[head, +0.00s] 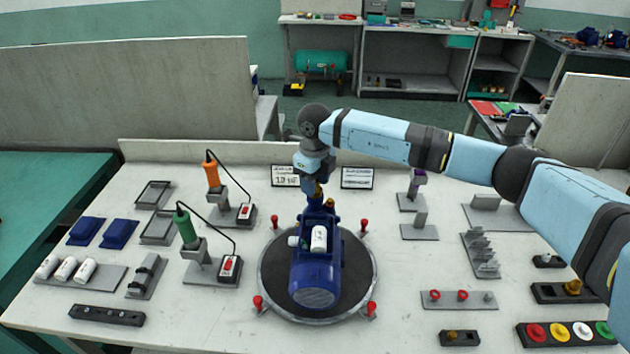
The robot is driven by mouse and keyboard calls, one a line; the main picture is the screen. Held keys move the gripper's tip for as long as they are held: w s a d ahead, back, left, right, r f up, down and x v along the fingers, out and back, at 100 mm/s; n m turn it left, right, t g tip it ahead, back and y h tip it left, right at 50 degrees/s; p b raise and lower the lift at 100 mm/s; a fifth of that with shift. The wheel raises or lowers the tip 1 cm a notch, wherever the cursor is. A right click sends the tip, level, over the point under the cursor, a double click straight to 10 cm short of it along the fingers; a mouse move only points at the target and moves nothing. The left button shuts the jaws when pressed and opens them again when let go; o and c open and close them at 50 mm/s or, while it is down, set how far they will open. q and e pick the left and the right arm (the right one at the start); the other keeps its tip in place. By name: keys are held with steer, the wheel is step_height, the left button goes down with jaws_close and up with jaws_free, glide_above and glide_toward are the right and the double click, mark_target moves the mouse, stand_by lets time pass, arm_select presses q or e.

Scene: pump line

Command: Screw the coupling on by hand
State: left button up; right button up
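The blue pump (316,265) sits on a round dark turntable (268,290) in the middle of the table, with a white cylinder (319,238) on its top. My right arm comes in from the right, and its gripper (317,190) points down at the far end of the pump. Small brass-coloured parts show at the fingertips and just beside them. I cannot tell which of these is the coupling, or whether the fingers are closed on it. My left gripper is not in view.
Red-knobbed clamps (371,309) stand around the turntable. An orange screwdriver (211,174) and a green screwdriver (186,228) stand in holders at left, with cords. Brass fittings sit in a black block (545,294) at right. A button panel (535,335) is at front right.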

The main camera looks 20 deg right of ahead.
steer(key=shift+f+n+b, duration=0.15)
steer(key=shift+n+b, duration=0.85)
steer(key=shift+n, duration=0.6)
steer(key=shift+r, duration=0.2)
steer(key=shift+f+n+b, duration=0.15)
steer(key=shift+n+b, duration=0.55)
steer(key=shift+n, duration=1.1)
